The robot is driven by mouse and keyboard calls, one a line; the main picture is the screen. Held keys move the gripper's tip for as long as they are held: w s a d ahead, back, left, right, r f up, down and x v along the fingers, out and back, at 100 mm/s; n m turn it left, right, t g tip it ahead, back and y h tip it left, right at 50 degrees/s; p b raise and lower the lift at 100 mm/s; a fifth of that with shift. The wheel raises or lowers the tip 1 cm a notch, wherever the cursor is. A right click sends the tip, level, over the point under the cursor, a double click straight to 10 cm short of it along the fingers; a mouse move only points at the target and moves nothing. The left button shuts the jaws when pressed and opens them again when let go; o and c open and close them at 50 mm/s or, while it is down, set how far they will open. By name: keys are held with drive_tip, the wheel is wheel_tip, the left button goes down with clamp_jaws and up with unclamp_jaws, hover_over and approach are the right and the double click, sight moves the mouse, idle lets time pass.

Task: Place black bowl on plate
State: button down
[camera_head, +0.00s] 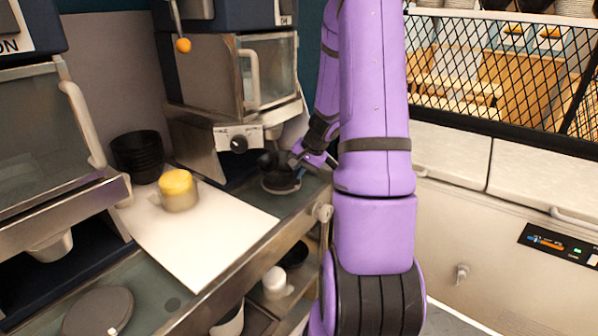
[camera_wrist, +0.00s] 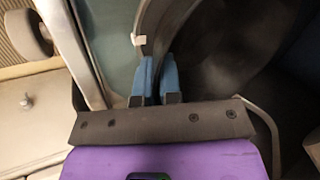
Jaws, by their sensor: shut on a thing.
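A black bowl (camera_head: 273,164) is at the back right of the counter, in front of the coffee-machine-like unit. A plate (camera_head: 283,189) with a pale rim shows just under it; whether the bowl touches it I cannot tell. My gripper (camera_head: 301,157) is at the bowl's right side, shut on its rim. In the wrist view the blue fingertips of my gripper (camera_wrist: 157,75) pinch the edge of the dark bowl (camera_wrist: 222,45), which fills the upper right. My gripper and the bowl partly hide the plate.
A stack of black bowls (camera_head: 138,157) stands at the back left. A yellow-topped container (camera_head: 178,190) sits on a white board (camera_head: 205,235). A dark round lid-like disc (camera_head: 97,312) lies at the front left. The counter edge with a metal rail runs below the plate.

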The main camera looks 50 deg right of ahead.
drive_tip(key=shift+f, duration=0.15)
drive_tip(key=c, duration=1.3)
unclamp_jaws()
